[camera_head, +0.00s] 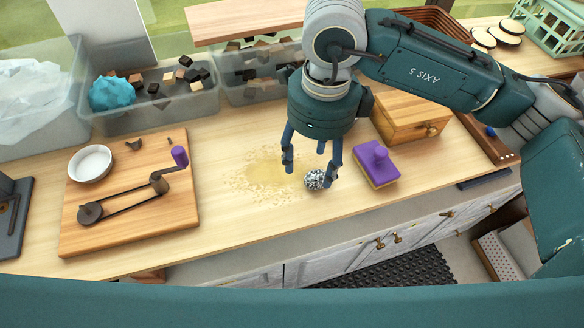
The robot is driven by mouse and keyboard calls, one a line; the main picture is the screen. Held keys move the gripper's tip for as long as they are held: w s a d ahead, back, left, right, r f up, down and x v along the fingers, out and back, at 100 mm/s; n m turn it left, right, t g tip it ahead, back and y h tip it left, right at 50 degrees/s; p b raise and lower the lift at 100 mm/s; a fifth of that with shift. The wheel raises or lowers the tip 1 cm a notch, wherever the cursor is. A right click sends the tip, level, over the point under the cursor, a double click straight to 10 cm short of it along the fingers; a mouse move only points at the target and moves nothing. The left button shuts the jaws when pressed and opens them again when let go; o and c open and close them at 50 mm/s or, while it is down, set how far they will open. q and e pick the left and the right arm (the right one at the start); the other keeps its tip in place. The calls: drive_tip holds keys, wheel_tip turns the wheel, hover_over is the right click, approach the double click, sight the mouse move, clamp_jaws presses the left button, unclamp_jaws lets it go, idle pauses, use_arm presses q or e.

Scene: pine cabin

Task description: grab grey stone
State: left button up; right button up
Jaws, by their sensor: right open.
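A small speckled grey stone (315,180) rests on the wooden worktop near its front edge. My right gripper (308,165) points down over it with its fingers spread open and nothing held. One finger hangs to the left of the stone, apart from it. Another finger comes down beside the stone's upper right; I cannot tell whether it touches. My left gripper is not in view.
A cutting board (120,235) with a crank and a white bowl (90,163) lies left. Clear bins (150,116) line the back. Crumbs lie left of the stone.

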sight(308, 173)
drive_tip(key=f, duration=0.2)
drive_tip(key=f+p, duration=0.1)
drive_tip(key=shift+w+a+f, duration=0.1)
drive_tip(key=shift+w+a, duration=0.15)
drive_tip(key=shift+a, duration=0.05)
drive_tip(key=shift+w+a+f, duration=0.2)
drive_tip(key=shift+w+f, duration=0.05)
drive_tip(key=shift+s+d+r, duration=0.15)
drive_tip(key=shift+s+d, duration=0.05)
drive_tip(key=shift+s, duration=0.1)
drive_tip(key=c, duration=1.2)
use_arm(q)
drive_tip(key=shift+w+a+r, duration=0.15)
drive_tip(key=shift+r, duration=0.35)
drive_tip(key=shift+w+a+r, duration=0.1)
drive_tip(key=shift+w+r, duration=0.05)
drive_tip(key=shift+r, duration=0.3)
use_arm(e)
drive_tip(key=shift+o, duration=0.2)
drive_tip(key=shift+w+a, duration=0.1)
drive_tip(key=shift+w, duration=0.05)
